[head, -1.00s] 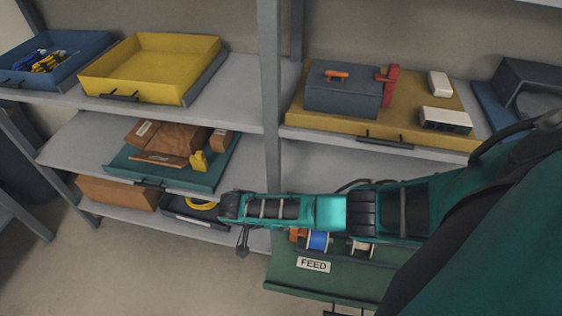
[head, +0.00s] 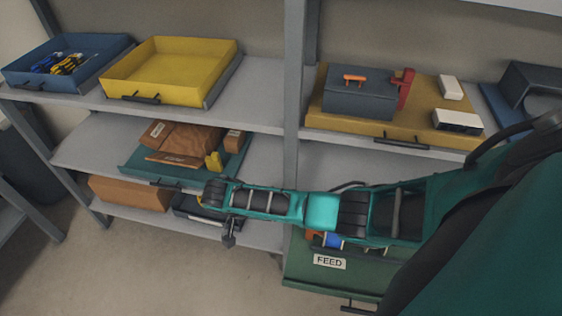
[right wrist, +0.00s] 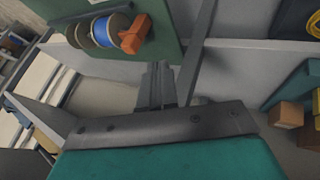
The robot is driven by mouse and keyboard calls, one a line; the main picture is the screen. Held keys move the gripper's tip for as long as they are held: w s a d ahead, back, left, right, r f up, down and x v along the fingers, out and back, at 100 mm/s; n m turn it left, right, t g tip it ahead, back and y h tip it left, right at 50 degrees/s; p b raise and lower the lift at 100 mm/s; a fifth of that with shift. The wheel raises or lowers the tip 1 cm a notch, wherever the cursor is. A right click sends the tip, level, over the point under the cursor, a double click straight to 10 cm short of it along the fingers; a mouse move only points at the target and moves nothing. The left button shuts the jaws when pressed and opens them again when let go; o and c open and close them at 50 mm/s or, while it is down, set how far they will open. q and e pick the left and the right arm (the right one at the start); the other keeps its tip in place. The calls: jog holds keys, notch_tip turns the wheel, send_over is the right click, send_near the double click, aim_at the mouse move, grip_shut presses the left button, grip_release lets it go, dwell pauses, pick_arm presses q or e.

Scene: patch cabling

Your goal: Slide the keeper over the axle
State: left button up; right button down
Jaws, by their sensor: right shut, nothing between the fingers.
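The green FEED tray (head: 305,278) is at lower right in the head view. A blue spool (head: 333,241) shows there, partly hidden by my right arm. In the right wrist view the blue spool (right wrist: 110,31) stands beside a grey-brown spool (right wrist: 80,36), with an orange block (right wrist: 133,34) at the row's end. I cannot tell whether this block is the keeper. The axle is not clearly visible. My right gripper (head: 229,238) is left of the tray, apart from the spools. In the right wrist view its fingers (right wrist: 157,85) are shut and empty. My left gripper is out of view.
A grey shelf post (head: 294,100) stands behind my right arm. A teal tray (head: 135,163) with brown parcels is on the middle shelf. Above are a yellow tray (head: 195,92), a blue tray (head: 22,76) and a mustard tray (head: 335,122) with a grey toolbox. Floor is open at lower left.

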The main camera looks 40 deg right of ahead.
jog(key=shift+v, duration=1.6)
jog(key=shift+f, duration=0.1)
jog(key=s+a+f+n+t+y, duration=0.55)
jog(key=a+f+n+y, duration=0.2)
jog(key=a, duration=0.25)
jog(key=s+d+r+n+t+y, duration=0.1)
jog(key=s+r+n+t, duration=0.1)
jog(key=r, duration=0.3)
jog(key=s+d+r+n+t, duration=0.2)
jog(key=s+r+n+t, duration=0.1)
jog(key=r+n+t, duration=0.1)
jog(key=shift+s+d+r+t+y, duration=0.25)
jog(key=shift+d+r+t+y, duration=0.05)
jog(key=shift+r+t+y, duration=0.1)
